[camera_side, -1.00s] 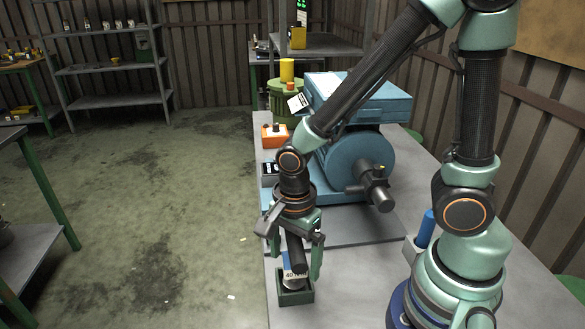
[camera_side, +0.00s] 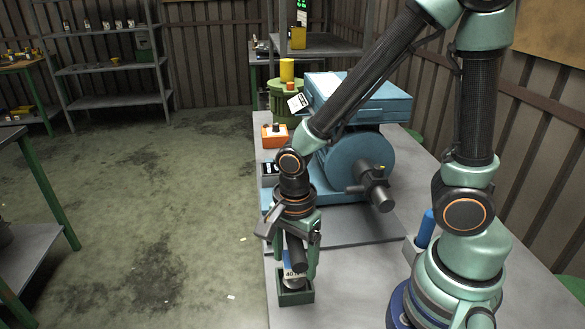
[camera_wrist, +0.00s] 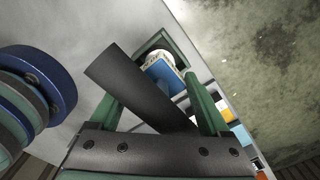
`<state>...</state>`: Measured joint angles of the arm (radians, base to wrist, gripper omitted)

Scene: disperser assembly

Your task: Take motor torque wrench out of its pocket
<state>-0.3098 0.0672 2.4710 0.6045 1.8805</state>
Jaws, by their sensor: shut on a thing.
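The motor torque wrench (camera_side: 297,252) has a dark cylindrical handle and a blue and white lower part marked "40". It stands in a small dark green pocket (camera_side: 295,298) at the table's near left edge. Its lower end is hidden inside the pocket. My gripper (camera_side: 301,262) points down over it and is shut on the wrench, with one finger on each side. In the wrist view the dark handle (camera_wrist: 135,88) crosses between the green fingers, and the pocket (camera_wrist: 165,44) lies beyond with the blue and white part in it.
A blue motor machine (camera_side: 350,160) stands on the table behind my gripper. An orange box (camera_side: 274,136) and a green bin (camera_side: 288,100) are further back. A blue cylinder (camera_side: 425,229) stands right, near my base. The grey table (camera_side: 360,280) between is clear.

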